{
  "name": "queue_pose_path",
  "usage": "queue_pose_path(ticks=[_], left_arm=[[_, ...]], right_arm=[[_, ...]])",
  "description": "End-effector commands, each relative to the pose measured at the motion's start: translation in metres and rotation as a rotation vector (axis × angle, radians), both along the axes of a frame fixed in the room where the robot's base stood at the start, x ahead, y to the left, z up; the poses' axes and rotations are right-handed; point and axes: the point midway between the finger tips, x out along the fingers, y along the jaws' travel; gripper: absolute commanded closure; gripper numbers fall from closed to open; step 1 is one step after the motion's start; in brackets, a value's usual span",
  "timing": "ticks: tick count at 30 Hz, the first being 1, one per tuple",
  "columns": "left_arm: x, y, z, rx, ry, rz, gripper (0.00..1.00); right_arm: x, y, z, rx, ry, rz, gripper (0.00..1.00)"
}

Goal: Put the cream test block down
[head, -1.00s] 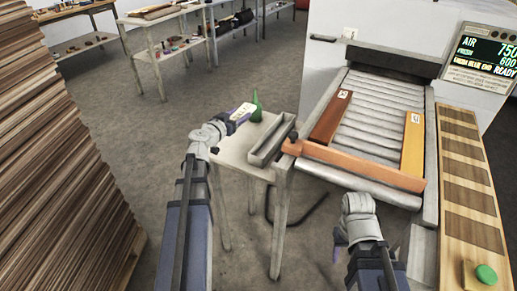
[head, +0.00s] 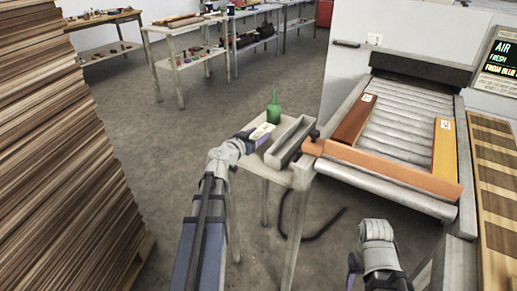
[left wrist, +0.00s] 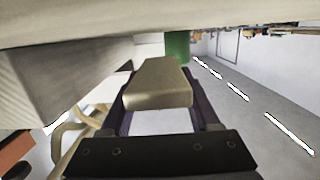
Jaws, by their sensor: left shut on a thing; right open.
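The cream test block (head: 262,132) is in the fingers of my left gripper (head: 250,137), over or on the left part of a small pale table (head: 262,169). In the left wrist view the block (left wrist: 158,84) lies between the two dark fingers of the gripper (left wrist: 160,100). I cannot tell whether it touches the tabletop. A green bottle (head: 273,107) stands just behind the block, and a grey trough (head: 291,142) lies to its right. My right gripper (head: 353,263) is low in front of the conveyor, mostly hidden behind its own wrist, and holds nothing visible.
The roller conveyor (head: 408,130) carries a dark brown board (head: 354,119) and a yellow-brown board (head: 445,150). An orange bar (head: 385,170) crosses its front. A tall stack of boards (head: 70,150) stands at left. Shelves (head: 185,62) stand at the back.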

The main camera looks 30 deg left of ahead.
Motion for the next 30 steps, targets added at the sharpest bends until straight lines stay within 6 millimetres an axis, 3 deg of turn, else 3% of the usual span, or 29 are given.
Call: queue_pose_path(ticks=[5,13,26,27,30], left_arm=[[0.000,0.000,-0.006,0.000,0.000,0.000,0.93],[0.000,0.000,-0.037,0.000,0.000,0.000,0.93],[0.000,0.000,-0.040,0.000,0.000,0.000,0.93],[0.000,0.000,-0.039,0.000,0.000,0.000,0.36],[0.000,0.000,-0.039,0.000,0.000,0.000,0.25]], right_arm=[[0.000,0.000,-0.006,0.000,0.000,0.000,0.50],[0.000,0.000,-0.037,0.000,0.000,0.000,0.50],[0.000,0.000,-0.040,0.000,0.000,0.000,0.50],[0.000,0.000,-0.039,0.000,0.000,0.000,0.50],[0.000,0.000,-0.039,0.000,0.000,0.000,0.50]])
